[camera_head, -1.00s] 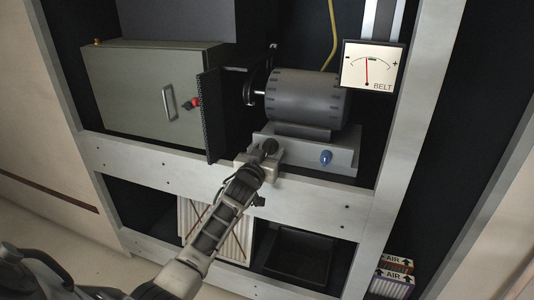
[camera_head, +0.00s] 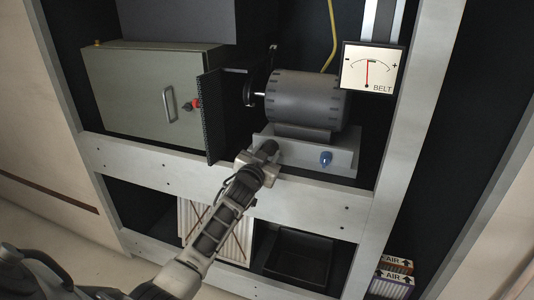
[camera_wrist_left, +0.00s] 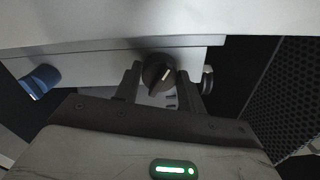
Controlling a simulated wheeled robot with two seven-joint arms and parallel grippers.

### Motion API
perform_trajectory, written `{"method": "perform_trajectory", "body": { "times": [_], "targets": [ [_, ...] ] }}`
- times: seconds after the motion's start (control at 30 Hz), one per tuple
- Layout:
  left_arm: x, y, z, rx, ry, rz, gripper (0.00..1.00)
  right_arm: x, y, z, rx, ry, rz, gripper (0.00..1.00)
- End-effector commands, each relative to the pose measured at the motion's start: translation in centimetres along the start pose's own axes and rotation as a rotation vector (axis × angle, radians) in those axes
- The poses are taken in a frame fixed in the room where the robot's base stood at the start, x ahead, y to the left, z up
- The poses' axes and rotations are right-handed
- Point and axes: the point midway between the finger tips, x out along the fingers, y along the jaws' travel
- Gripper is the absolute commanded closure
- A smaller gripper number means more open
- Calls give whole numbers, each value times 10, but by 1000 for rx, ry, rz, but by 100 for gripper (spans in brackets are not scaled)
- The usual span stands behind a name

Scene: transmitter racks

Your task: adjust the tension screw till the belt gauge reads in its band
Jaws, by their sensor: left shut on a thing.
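The belt gauge (camera_head: 371,68) is a white dial at the upper right, marked minus, plus and BELT. Its red needle stands nearly upright, close to the left end of a small green band at top centre; I cannot tell exactly whether it is inside. The tension screw is a dark round knob with a pale pointer line, seen in the left wrist view (camera_wrist_left: 158,73), on the front of the motor's grey base (camera_head: 310,152). My left gripper (camera_head: 262,163) is shut on this knob, one finger on each side (camera_wrist_left: 157,84). My right gripper is not in view.
The grey motor (camera_head: 305,100) sits above the base. A blue knob (camera_head: 326,158) is on the base to the right. A black perforated guard (camera_head: 211,115) and a grey box (camera_head: 150,95) with a red knob stand left. The pale rack crossbeam (camera_head: 230,187) runs below.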

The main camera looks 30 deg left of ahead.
Motion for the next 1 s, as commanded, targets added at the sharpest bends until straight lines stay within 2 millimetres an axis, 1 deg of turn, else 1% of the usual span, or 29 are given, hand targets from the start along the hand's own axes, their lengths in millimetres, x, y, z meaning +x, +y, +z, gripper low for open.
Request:
{"method": "perform_trajectory", "body": {
  "times": [0.2, 0.5, 0.7, 1.0],
  "targets": [
    [0, 0, 0, 189, -1, 1, 83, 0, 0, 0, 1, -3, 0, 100],
    [0, -1, 1, 396, -1, 0, 83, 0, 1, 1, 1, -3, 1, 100],
    [0, -1, 0, 478, -1, 1, 83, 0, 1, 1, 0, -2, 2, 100],
    [0, -1, 0, 519, -1, 1, 83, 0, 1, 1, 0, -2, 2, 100]
  ]
}}
